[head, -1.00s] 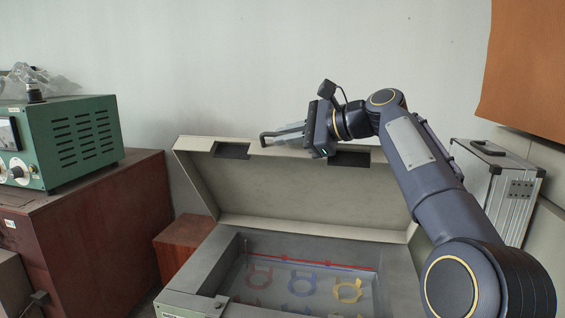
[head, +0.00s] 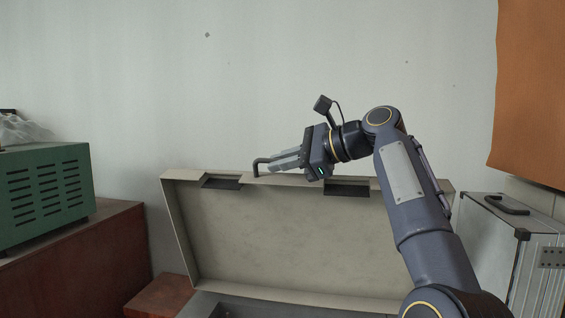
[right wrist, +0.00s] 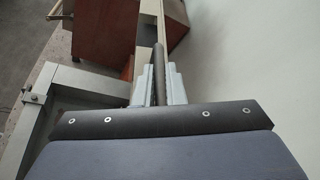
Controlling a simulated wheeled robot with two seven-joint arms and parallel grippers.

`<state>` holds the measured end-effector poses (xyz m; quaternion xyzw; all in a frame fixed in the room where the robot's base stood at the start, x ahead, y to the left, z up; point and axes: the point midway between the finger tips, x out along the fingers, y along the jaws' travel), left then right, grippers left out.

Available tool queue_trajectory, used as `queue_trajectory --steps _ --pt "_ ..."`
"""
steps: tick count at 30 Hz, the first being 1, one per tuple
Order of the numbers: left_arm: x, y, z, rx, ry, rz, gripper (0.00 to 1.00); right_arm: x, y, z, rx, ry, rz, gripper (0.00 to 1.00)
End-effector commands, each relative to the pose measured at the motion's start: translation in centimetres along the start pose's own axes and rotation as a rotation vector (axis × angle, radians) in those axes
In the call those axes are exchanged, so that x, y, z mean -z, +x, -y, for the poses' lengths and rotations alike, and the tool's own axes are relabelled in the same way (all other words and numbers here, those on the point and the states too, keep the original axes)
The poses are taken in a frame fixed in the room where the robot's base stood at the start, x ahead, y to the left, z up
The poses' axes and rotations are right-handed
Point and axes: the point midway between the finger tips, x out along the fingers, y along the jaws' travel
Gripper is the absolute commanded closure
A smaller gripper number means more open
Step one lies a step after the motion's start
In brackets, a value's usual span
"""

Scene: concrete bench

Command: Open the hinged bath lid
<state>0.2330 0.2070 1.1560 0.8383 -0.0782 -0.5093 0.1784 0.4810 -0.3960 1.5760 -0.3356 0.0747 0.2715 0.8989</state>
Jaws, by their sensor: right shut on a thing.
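The bath lid (head: 290,235) is a beige hinged cover that stands raised, its inner face toward me in the head view. A dark bar handle (head: 257,166) sits on its top edge. My right gripper (head: 278,163) is at that edge, its grey fingers shut on the handle. In the right wrist view the handle (right wrist: 159,62) runs between the two fingers (right wrist: 157,90). The bath (head: 235,306) shows only as a strip of grey rim at the bottom of the head view. Its rim also shows in the right wrist view (right wrist: 85,83). My left gripper is not in view.
A green instrument case (head: 45,193) stands on a red-brown cabinet (head: 90,250) at the left. A silver case (head: 510,245) stands right of the lid. An orange sheet (head: 530,90) hangs on the wall. The wall area above the lid is clear.

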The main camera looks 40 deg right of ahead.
Motion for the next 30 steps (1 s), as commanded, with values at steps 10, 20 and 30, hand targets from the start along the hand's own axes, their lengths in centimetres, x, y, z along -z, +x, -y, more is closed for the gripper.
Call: queue_trajectory --steps 10,20,30 --pt "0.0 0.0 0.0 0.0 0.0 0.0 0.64 0.2 0.1 -0.1 -0.003 0.001 -0.004 0.68" --pt "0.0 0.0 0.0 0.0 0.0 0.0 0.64 0.2 -2.0 0.1 0.002 0.001 -0.005 0.68" --pt "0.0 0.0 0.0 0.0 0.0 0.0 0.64 0.2 -7.1 0.0 0.0 0.002 -0.006 0.68"
